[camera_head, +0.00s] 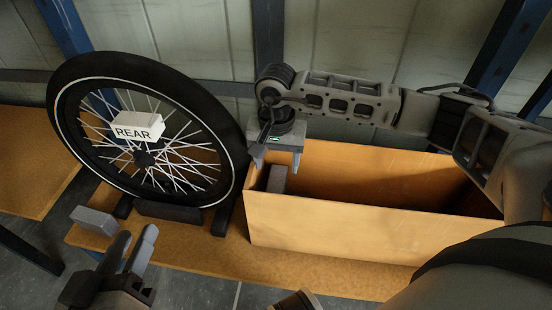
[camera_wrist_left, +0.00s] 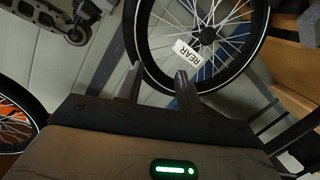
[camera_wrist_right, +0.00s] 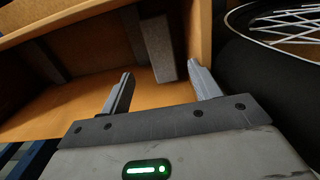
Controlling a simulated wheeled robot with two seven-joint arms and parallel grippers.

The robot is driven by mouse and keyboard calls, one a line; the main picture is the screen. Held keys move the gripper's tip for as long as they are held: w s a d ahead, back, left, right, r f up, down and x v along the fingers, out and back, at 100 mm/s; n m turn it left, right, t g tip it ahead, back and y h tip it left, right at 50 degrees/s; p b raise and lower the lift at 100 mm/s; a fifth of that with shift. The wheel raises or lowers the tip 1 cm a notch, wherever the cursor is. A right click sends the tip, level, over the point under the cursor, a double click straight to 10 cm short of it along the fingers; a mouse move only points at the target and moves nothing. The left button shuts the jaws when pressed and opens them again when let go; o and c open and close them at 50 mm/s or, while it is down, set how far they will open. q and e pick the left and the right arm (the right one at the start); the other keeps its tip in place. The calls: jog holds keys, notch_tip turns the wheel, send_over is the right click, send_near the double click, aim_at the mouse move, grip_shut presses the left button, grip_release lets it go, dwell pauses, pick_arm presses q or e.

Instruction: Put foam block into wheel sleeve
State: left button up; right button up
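The wheel sleeve (camera_head: 340,230) is an open-topped orange-brown box on the shelf. One grey foam block (camera_head: 277,178) stands inside it at its left end; the right wrist view shows that block (camera_wrist_right: 158,48) along the end wall. A second grey foam block (camera_head: 95,220) lies on the shelf left of the wheel, and shows at the left wrist view's upper right (camera_wrist_left: 309,25). My right gripper (camera_head: 277,160) is open and empty above the sleeve's left end, over the block inside. My left gripper (camera_head: 133,243) is open and empty in front of the wheel, beside the second block.
A spoked wheel (camera_head: 234,165) with a white REAR label (camera_head: 138,127) stands upright in a dark stand (camera_head: 168,211), close to the sleeve's left end. The wooden shelf (camera_head: 200,251) has a narrow clear strip in front. Blue posts (camera_head: 62,25) stand behind.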

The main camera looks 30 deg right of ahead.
pick_arm(q)
jog(key=f+y+p, duration=0.1)
jog(key=p, duration=0.1)
jog(key=a+f+m+g+p, duration=0.1)
jog(key=p, duration=0.1)
jog(key=shift+s+a+f+m+g+y+p, duration=0.2)
jog(key=shift+s+m+g+y+p, duration=0.1)
jog(key=shift+s+y, duration=0.1)
pick_arm(e)
notch_tip(320, 180, up, 16)
pick_arm(q)
jog(key=shift+w+r, duration=0.25)
jog(key=shift+r, duration=0.15)
